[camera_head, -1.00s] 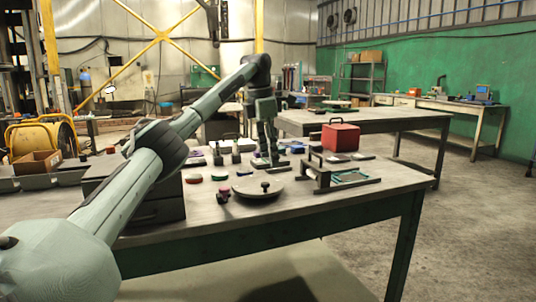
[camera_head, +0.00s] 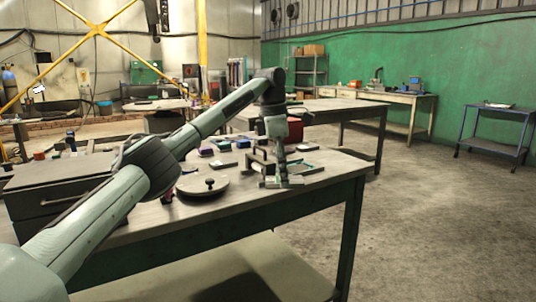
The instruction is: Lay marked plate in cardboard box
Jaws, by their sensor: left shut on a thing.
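My left gripper (camera_head: 283,181) points down at the right part of the near table (camera_head: 125,225). It is shut on a small, flat, greyish thing low at its fingertips. This thing is too small to make out, and I see no mark on it. The gripper is in front of a dark handled frame (camera_head: 256,160) and hides part of it. Teal-edged flat pieces (camera_head: 308,168) lie beside it. I cannot tell whether the gripper touches the frame. No cardboard box shows on the near table. My right gripper is not in view.
A round grey lid with a knob (camera_head: 203,187) lies left of the gripper. A dark drawer unit (camera_head: 50,205) stands at the table's left. A red box (camera_head: 294,130) is behind the gripper. Brown boxes (camera_head: 313,50) sit on a far shelf.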

